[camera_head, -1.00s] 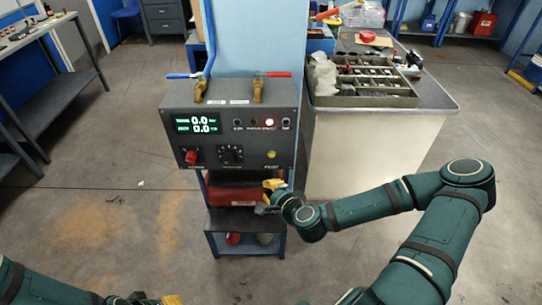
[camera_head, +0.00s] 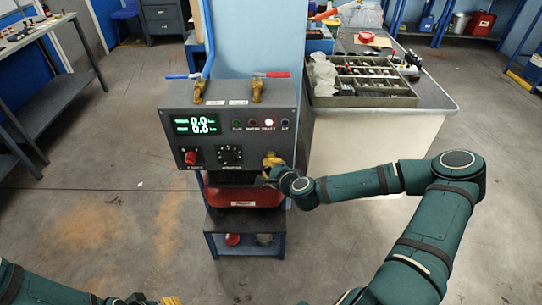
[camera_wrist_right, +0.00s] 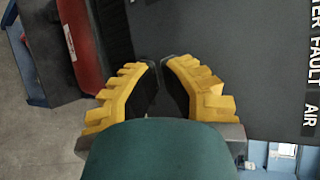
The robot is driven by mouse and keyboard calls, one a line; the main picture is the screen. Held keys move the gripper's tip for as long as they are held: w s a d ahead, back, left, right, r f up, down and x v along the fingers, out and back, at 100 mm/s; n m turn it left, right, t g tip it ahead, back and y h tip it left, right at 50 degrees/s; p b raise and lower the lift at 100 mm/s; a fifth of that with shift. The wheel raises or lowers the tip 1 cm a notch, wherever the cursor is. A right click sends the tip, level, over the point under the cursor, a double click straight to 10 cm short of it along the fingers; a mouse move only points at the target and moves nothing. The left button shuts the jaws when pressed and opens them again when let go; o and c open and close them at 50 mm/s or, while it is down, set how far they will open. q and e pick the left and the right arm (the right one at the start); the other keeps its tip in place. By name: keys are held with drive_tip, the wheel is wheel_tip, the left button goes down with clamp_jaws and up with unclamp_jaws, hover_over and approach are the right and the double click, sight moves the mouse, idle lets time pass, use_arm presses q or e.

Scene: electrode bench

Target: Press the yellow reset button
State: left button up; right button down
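The grey control box (camera_head: 212,110) stands on a blue stand, its front panel facing me. The yellow reset button is hidden behind my right gripper (camera_head: 268,168), which is at the panel's lower right. I cannot tell whether the gripper touches the button. In the right wrist view the yellow fingers of my right gripper (camera_wrist_right: 160,65) converge, tips almost together, with nothing seen between them. They are in front of the dark panel (camera_wrist_right: 235,50). My left gripper (camera_head: 155,300) is only partly in view at the bottom edge.
A red case (camera_head: 228,195) lies on the stand below. A bench (camera_head: 360,125) with a parts tray stands at right.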

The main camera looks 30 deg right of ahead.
drive_tip(key=shift+w+d, duration=0.1)
drive_tip(key=shift+w, duration=0.05)
idle(1.4)
drive_tip(key=shift+w+d, duration=0.1)
drive_tip(key=shift+w, duration=0.1)
drive_tip(key=shift+w+d, duration=0.2)
drive_tip(key=shift+w, duration=0.1)
idle(0.8)
idle(0.3)
drive_tip(key=shift+s+a, duration=0.4)
drive_tip(key=shift+s, duration=0.25)
drive_tip(key=shift+s, duration=0.1)
drive_tip(key=shift+s+a+p, duration=0.15)
drive_tip(key=shift+s+a, duration=0.3)
drive_tip(key=shift+s, duration=0.25)
drive_tip(key=shift+s+a+p, duration=0.2)
drive_tip(key=shift+s+a, duration=0.2)
drive_tip(key=shift+s, duration=0.25)
drive_tip(key=shift+s+a+p, duration=0.15)
drive_tip(key=shift+s+a, duration=0.3)
drive_tip(key=shift+s, duration=0.25)
